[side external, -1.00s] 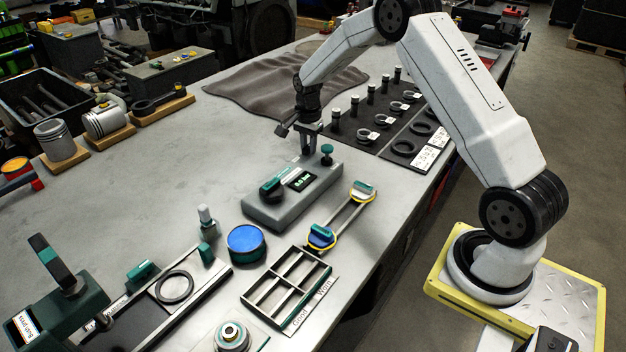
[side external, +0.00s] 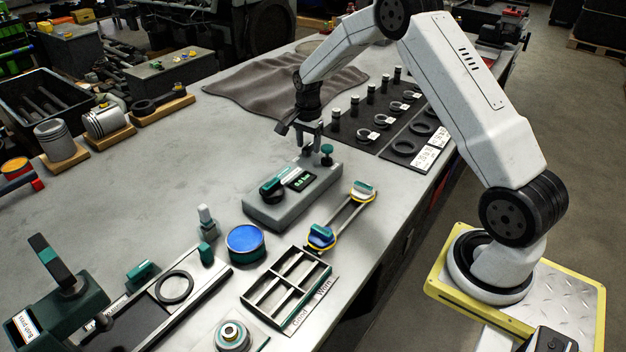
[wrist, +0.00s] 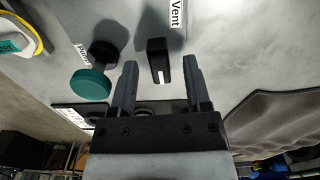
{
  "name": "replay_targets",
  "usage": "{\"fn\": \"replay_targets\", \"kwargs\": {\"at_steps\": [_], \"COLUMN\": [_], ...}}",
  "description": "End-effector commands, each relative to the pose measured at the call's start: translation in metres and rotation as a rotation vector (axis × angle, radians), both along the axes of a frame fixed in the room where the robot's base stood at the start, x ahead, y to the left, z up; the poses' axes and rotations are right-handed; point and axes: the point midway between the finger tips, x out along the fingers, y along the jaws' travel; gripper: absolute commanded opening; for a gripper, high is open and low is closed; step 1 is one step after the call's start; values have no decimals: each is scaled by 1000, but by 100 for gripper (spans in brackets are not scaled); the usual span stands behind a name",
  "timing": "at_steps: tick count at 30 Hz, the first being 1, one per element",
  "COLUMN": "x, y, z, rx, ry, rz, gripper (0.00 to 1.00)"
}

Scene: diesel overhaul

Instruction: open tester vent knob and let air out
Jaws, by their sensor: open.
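The grey tester (side external: 265,215) stands on the bench with a small lit display (side external: 301,181), whose digits are too small to read surely. In the wrist view the black vent knob (wrist: 156,58), with a white mark on its end, stands beside the label "Vent" (wrist: 176,14). My gripper (wrist: 160,76) is open, with one finger on each side of the knob's line. The knob looks free of both fingers. In the side view my gripper (side external: 307,141) hangs just above the tester's far end, fingers down. The teal pump knob (wrist: 91,85) is left of my fingers.
A blue-topped round tin (side external: 246,240), a rail with yellow-ringed ends (side external: 345,218) and a sorting tray (side external: 287,287) lie near the tester. A brown cloth (side external: 250,88) and a black parts mat (side external: 362,130) lie beyond.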

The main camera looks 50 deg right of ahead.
Motion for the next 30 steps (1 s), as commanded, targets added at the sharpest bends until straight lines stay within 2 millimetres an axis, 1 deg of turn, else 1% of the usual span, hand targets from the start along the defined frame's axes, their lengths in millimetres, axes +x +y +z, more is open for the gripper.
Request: {"fn": "replay_targets", "kwargs": {"at_steps": [16,21,30], "x": [0,0,0], "y": [0,0,0], "z": [44,49,50], "rx": [-1,0,0], "ry": [-1,0,0], "rz": [0,0,0], "gripper": [62,62,62]}}
